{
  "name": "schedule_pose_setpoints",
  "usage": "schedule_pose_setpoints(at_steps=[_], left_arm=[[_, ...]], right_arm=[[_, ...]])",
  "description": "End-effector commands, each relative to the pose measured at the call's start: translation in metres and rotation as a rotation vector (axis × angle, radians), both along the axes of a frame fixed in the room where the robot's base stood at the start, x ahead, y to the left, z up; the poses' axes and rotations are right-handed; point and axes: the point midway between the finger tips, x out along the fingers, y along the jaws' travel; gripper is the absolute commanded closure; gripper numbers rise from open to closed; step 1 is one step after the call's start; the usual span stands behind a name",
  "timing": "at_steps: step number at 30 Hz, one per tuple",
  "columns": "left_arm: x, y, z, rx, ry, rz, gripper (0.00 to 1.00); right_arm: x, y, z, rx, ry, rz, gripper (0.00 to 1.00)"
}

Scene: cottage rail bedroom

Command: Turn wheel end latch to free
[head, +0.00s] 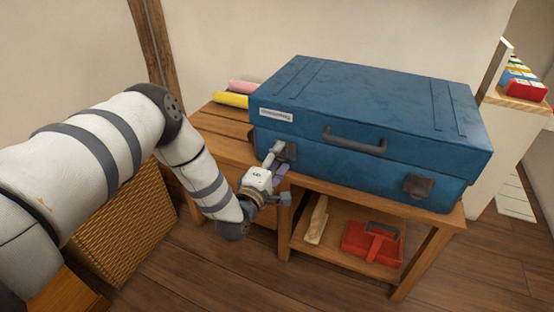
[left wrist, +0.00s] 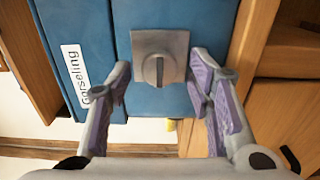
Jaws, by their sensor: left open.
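A large blue case (head: 370,95) lies on a wooden bench, with a grey handle (head: 355,139) on its front. The left latch (head: 289,150) is partly hidden by my gripper. In the left wrist view this latch (left wrist: 159,58) is a square grey plate with a round knob, its ridge upright in the picture. The right latch (head: 418,186) is on the same front face. My left gripper (head: 276,160) is open at the left latch, with purple-padded fingers on either side of the knob in the left wrist view; contact cannot be told. My right gripper is out of view.
The bench (head: 230,129) has a lower shelf with a red dustpan-like item (head: 372,245) and a wooden piece (head: 317,222). Yellow and pink rolls (head: 232,99) lie left of the case. A wicker basket (head: 125,230) stands below my left arm. A label (head: 277,115) is on the case.

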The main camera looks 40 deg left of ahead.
Motion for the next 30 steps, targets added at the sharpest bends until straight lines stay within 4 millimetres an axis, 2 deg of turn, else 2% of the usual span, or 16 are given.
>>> schedule_pose_setpoints(at_steps=[4, 12, 15, 20, 30], left_arm=[[-0.015, -0.003, -0.001, -0.001, 0.004, 0.000, 0.53], [-0.085, -0.020, -0.001, -0.003, 0.004, 0.000, 0.53], [-0.103, -0.025, -0.001, -0.001, 0.004, 0.000, 0.53], [-0.116, -0.028, 0.000, 0.000, 0.001, 0.000, 0.53], [-0.117, -0.028, 0.000, 0.000, 0.000, 0.000, 0.53]], right_arm=[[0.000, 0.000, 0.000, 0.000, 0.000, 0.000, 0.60], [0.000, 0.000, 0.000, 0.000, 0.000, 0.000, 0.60], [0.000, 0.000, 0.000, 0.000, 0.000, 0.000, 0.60], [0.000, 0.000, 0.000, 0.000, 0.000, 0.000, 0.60], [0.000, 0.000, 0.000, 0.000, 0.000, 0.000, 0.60]])
